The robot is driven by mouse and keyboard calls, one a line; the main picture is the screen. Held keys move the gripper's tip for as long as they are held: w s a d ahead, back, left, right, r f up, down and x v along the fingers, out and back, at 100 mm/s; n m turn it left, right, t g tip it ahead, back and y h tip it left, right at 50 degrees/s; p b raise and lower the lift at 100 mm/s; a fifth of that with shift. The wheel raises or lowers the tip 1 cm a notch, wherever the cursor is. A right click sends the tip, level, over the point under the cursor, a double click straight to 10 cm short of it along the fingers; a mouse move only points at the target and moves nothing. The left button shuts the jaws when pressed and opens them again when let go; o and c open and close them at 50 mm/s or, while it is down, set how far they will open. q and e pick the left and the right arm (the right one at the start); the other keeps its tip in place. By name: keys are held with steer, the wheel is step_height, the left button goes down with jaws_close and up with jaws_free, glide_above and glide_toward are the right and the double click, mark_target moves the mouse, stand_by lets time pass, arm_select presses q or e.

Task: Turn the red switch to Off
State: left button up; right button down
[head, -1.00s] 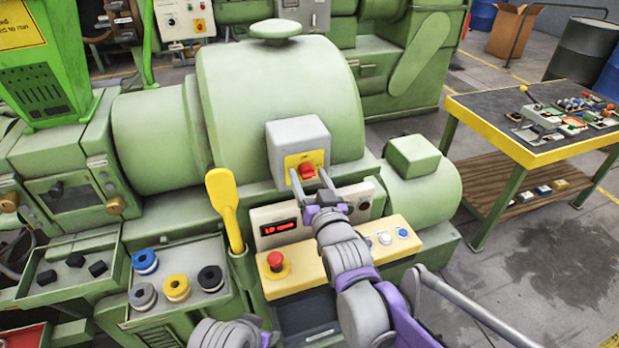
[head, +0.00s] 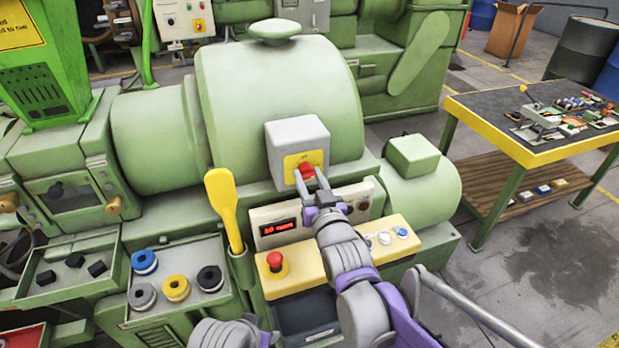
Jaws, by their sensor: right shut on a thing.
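The red switch (head: 306,171) sits on a yellow plate on the front of a grey box (head: 298,135), mounted on the green extruder. My right gripper (head: 309,178) reaches up to it from below, with its two grey fingers closed on the red switch. The fingers cover part of the switch, and its exact angle is hard to tell. My left arm shows only as a grey link at the bottom edge; its gripper is out of view.
Below the switch are a panel with a red display (head: 279,228) and a yellow console with a red emergency button (head: 275,260). A yellow scoop (head: 223,204) stands to the left. A tray (head: 196,300) holds several coloured rings. A workbench (head: 545,150) stands at the right.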

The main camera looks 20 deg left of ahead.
steer(key=n, duration=0.4)
steer(key=n+y+p, duration=0.1)
steer(key=n, duration=0.8)
steer(key=shift+n, duration=0.3)
steer(key=shift+d+f+n, duration=0.1)
steer(key=shift+n, duration=1.9)
steer(key=shift+c, duration=2.3)
jaws_free()
steer(key=v, duration=1.1)
